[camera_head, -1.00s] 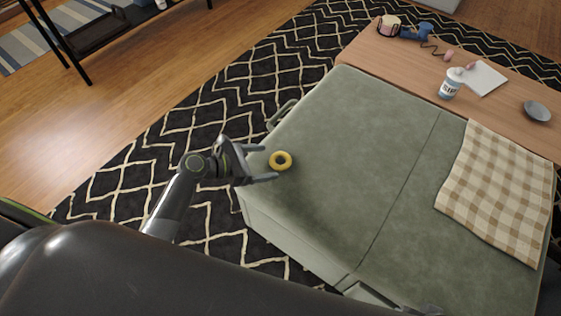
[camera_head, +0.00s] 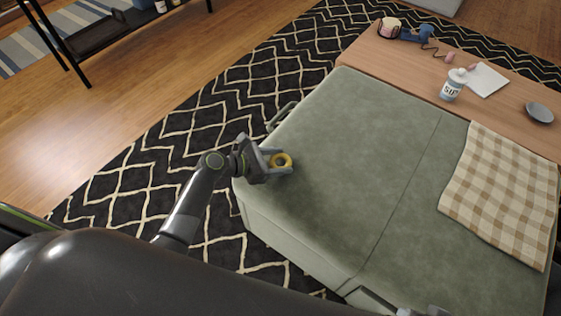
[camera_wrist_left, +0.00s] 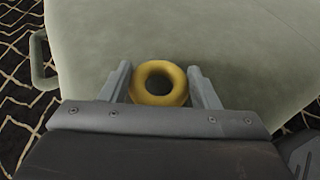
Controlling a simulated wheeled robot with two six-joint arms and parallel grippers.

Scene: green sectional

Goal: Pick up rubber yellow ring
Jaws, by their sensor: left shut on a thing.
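The yellow rubber ring (camera_head: 281,160) is at the left part of the green ottoman's top (camera_head: 340,150). My left gripper (camera_head: 281,162) is at the ring with a finger on either side of it. In the left wrist view the ring (camera_wrist_left: 160,83) sits between the two grey fingers (camera_wrist_left: 161,86), its hole facing the camera. The left gripper is shut on the ring. I cannot tell whether the ring still touches the green surface. A small grey part at the bottom edge of the head view may be my right arm; its fingertips cannot be made out.
A checkered cloth (camera_head: 500,195) lies on the right of the ottoman. Behind it a wooden table (camera_head: 400,70) holds a white bottle (camera_head: 453,86), paper (camera_head: 487,80), a grey dish (camera_head: 539,113) and a blue item (camera_head: 416,33). The ottoman's middle is clear.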

